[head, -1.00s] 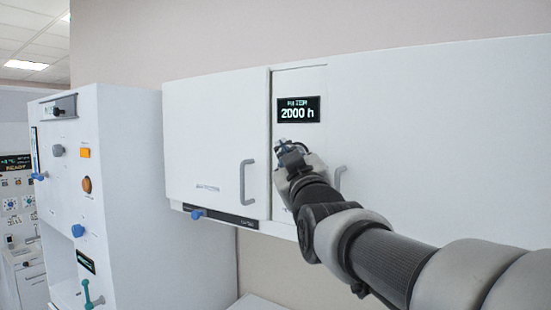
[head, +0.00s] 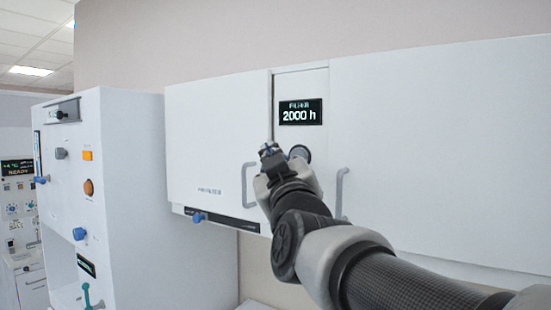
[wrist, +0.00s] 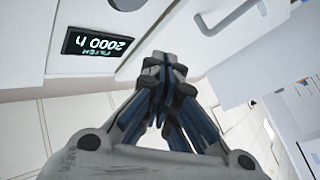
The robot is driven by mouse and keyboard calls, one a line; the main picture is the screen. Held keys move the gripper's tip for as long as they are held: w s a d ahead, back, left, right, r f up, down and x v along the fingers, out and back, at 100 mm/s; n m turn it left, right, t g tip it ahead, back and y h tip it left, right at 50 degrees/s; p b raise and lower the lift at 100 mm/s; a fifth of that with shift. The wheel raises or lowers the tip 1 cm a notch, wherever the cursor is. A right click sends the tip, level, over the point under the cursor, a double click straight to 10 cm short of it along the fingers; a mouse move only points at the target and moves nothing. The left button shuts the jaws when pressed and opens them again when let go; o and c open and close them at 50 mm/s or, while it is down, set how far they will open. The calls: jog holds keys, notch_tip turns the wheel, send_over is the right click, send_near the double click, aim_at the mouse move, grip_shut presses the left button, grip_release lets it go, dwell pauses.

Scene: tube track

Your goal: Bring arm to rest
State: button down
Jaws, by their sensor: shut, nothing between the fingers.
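My gripper (head: 268,152) is raised in front of the white wall cabinet (head: 215,115), just below and left of the dark display (head: 300,112) that reads 2000 h. In the wrist view its fingers (wrist: 166,62) meet at the tips and hold nothing. The same display (wrist: 97,42) shows upside down to the left of the fingers. My arm reaches in from the lower right in the head view. It hides part of the cabinet's lower edge.
Grey handles (head: 249,185) are on the cabinet doors, close to my gripper. A white machine (head: 130,200) with coloured knobs stands at the left. The plain wall above the cabinets is clear.

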jog(key=s+d+f+m+g+b, duration=0.1)
jog(key=s+d+f+g+b, duration=0.2)
jog(key=f, duration=0.7)
jog(key=s+d+f+m+g+h+b, duration=0.1)
jog(key=s+f+g+b, duration=0.2)
jog(key=f, duration=0.7)
jog(key=s+d+f+m+g+b, duration=0.15)
jog(key=s+f, duration=0.35)
jog(key=f, duration=0.5)
jog(key=s+d+f+m+g+h+b, duration=0.1)
jog(key=s+d+f+m+g+b, duration=0.1)
jog(key=s+f, duration=0.8)
jog(key=s+d+f+m+g+h+b, duration=0.1)
jog(key=s+d+f+g+b, duration=0.4)
jog(key=s+f, duration=0.6)
notch_tip(320, 180, down, 4)
jog(key=shift+d+f+m+g+h, duration=0.25)
jog(key=shift+d+m+g+h, duration=0.2)
jog(key=shift+g, duration=0.5)
jog(key=c, duration=2.4)
grip_release()
jog(key=shift+w, duration=0.1)
